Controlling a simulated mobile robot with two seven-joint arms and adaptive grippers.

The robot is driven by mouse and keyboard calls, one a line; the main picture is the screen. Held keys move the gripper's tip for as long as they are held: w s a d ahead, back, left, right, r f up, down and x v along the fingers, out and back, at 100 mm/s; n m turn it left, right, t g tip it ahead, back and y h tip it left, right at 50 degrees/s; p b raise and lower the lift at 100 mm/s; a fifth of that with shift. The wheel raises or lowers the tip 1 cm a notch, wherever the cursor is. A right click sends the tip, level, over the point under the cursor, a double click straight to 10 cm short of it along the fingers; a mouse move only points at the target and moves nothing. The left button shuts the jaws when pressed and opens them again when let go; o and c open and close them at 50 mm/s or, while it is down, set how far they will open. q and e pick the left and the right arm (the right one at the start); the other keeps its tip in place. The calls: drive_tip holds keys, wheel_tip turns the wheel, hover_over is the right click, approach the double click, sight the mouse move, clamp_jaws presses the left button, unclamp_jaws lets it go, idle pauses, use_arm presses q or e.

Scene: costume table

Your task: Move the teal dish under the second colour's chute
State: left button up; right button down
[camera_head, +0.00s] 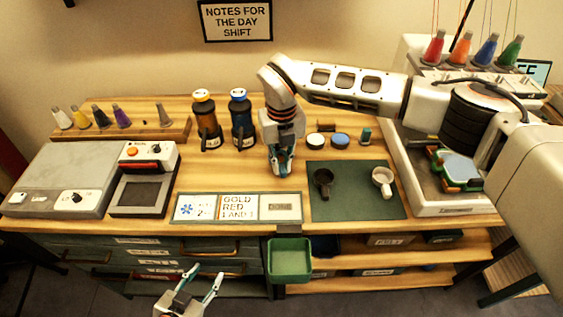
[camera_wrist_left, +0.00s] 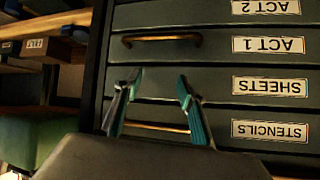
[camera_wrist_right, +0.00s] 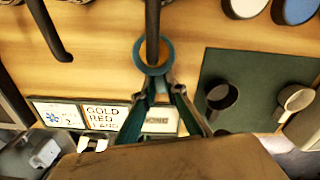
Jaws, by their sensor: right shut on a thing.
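The teal dish (camera_wrist_right: 153,55) is a small round ring-shaped dish in the right wrist view, orange-brown inside. My right gripper (camera_wrist_right: 161,92) is shut on its near rim; it also shows in the head view (camera_head: 282,168), low over the table, where the arm largely hides the dish. A dark chute (camera_wrist_right: 152,18) overlaps the dish from above; I cannot tell the gap. Another dark chute (camera_wrist_right: 50,30) is to the left. An orange dispenser (camera_head: 206,122) and a blue dispenser (camera_head: 243,125) stand behind, left of the gripper. My left gripper (camera_head: 196,290) is open and empty before the drawers.
A card strip (camera_head: 237,208) reading GOLD, RED lies at the front edge. Right of it, a green mat (camera_head: 355,205) holds a black cup (camera_head: 323,182) and a white cup (camera_head: 386,180). A green bin (camera_head: 290,262) hangs below the edge. A grey machine (camera_head: 65,180) is at left.

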drive_tip(key=shift+f, duration=0.5)
idle(0.7)
drive_tip(key=c, duration=2)
unclamp_jaws()
drive_tip(key=shift+r, duration=0.15)
drive_tip(key=shift+r+p, duration=1.25)
drive_tip(key=shift+r, duration=0.9)
drive_tip(key=shift+s+r+p, duration=0.35)
drive_tip(key=shift+s+p, duration=0.15)
drive_tip(key=shift+s, duration=0.05)
drive_tip(key=shift+s+r+p, duration=0.3)
drive_tip(key=shift+s+p, duration=0.2)
drive_tip(key=shift+s+r+p, duration=0.25)
drive_tip(key=shift+s, duration=0.4)
drive_tip(key=shift+s+r+p, duration=0.3)
drive_tip(key=shift+s, duration=0.35)
drive_tip(key=shift+s+r+p, duration=0.25)
drive_tip(key=shift+s, duration=0.4)
